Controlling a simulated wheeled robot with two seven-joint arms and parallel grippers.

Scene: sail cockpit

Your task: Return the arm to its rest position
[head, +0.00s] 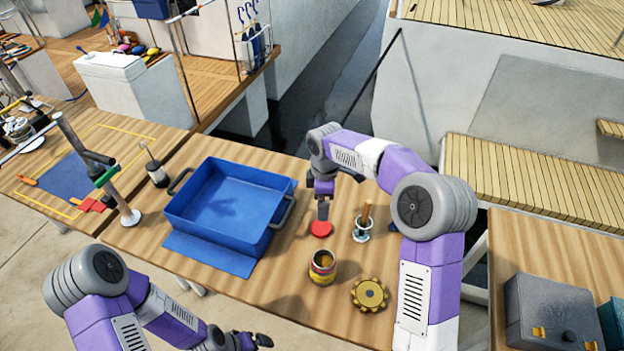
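My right arm reaches in from the right over the wooden table, and my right gripper (323,211) points down just above a red disc (321,229). From this angle its fingers overlap, so I cannot tell whether they are open, or whether they touch the disc. My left arm is folded low at the bottom left. My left gripper (262,341) is at the bottom edge, in front of the table, and its fingers are too small and partly cut off to judge. I see nothing held in it.
A blue tray (178,212) stands left of my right gripper. Near it are a yellow-red tin (322,267), a brass gear (369,294) and a small stand with a wooden handle (363,228). A grey box (552,318) sits at the far right. A metal post (97,170) rises at left.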

